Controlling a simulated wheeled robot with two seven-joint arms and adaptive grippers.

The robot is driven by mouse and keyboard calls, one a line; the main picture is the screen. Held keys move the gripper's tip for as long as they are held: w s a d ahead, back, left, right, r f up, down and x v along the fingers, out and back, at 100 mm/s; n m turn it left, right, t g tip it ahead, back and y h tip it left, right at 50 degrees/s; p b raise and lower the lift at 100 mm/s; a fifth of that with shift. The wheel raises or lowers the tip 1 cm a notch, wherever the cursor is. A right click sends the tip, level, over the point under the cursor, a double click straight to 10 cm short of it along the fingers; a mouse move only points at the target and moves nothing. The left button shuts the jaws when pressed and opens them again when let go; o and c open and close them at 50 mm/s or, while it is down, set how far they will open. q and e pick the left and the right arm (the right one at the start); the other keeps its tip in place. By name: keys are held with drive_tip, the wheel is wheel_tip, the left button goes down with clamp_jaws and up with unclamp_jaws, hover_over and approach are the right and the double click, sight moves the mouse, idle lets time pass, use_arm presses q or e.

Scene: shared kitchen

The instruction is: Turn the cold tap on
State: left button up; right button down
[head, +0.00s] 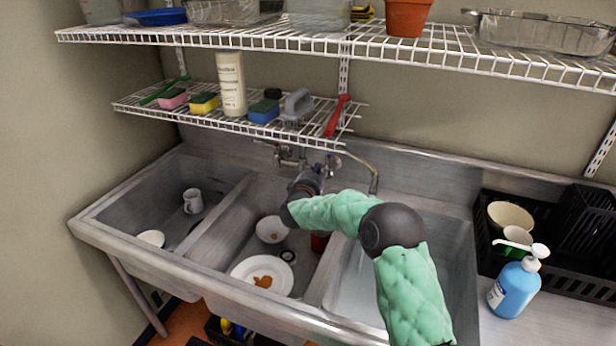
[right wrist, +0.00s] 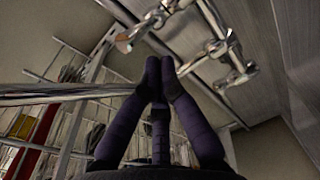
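The metal tap (head: 303,158) is on the back wall of the sink, with a handle at left (head: 284,153) and one at right (head: 333,164). Its curved spout (head: 374,178) reaches right. I cannot tell which handle is cold from any marking. My right gripper (head: 318,170) is just in front of the tap, near the right handle. In the right wrist view its two dark fingertips (right wrist: 160,66) are together with nothing between them. Two metal handles show beyond them, one upper left (right wrist: 135,36) and one right (right wrist: 236,76). My left gripper is out of view.
A wire shelf (head: 200,118) with sponges, a bottle and a red-handled brush hangs above the tap. The sink (head: 120,215) has several basins; a white plate (head: 245,270), bowls and a mug lie in them. A blue soap bottle (head: 514,288) and black rack (head: 575,225) stand right.

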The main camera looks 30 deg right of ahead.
drive_tip(key=shift+s+d+f, duration=0.15)
drive_tip(key=shift+s+d, duration=0.05)
drive_tip(key=shift+d, duration=0.15)
drive_tip(key=shift+d, duration=0.1)
drive_tip(key=shift+s+d+n+t+y+p, duration=0.6)
drive_tip(key=shift+s+d+n+y+p, duration=0.15)
drive_tip(key=shift+p, duration=0.5)
